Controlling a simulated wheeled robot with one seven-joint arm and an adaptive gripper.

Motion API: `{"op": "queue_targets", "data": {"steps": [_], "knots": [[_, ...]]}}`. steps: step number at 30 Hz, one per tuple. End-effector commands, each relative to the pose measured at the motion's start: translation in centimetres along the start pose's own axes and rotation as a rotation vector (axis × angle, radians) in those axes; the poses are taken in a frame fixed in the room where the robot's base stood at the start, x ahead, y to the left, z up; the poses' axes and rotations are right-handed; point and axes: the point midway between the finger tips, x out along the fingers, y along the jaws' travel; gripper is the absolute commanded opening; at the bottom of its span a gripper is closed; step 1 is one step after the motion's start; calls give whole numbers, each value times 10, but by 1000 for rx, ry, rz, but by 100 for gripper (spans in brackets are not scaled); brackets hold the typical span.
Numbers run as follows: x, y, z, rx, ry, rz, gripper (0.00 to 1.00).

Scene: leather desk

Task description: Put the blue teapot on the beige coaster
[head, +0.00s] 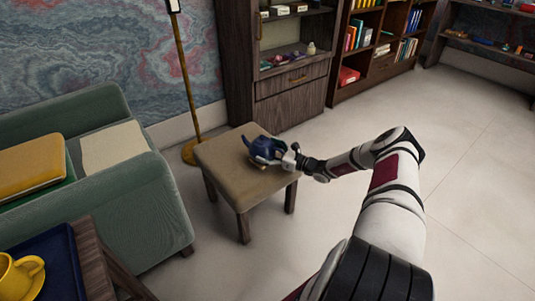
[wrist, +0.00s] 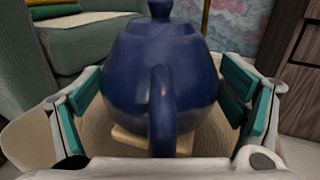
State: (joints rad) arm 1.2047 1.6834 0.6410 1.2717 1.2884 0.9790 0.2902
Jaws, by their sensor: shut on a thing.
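The blue teapot (head: 262,149) is upright over the brown leather-topped stool (head: 225,170). In the wrist view the teapot (wrist: 130,75) fills the middle, with its handle towards me. My gripper (head: 277,158) reaches in from the right, and its teal-padded fingers lie on both sides of the teapot, shut on it. Part of the beige coaster (wrist: 128,143) shows directly below the teapot in the wrist view. The teapot hides most of the coaster, and I cannot tell whether the two touch.
A green armchair (head: 150,195) stands left of the stool. A floor lamp (head: 184,80) and a wooden cabinet (head: 290,95) stand behind it. A table with a blue tray (head: 62,265) and yellow cup (head: 18,277) is at the lower left. The floor to the right is clear.

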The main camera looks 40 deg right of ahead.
Motion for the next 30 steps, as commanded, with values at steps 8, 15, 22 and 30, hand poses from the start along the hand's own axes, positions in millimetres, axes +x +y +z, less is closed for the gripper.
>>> {"op": "queue_targets", "data": {"steps": [8, 15, 22, 30], "knots": [[0, -1, 1, -2, -3, 0, 43], [0, 0, -3, -1, 0, -1, 100], [0, 0, -3, -1, 0, -1, 100], [-15, -1, 2, 0, 1, -3, 100]]}}
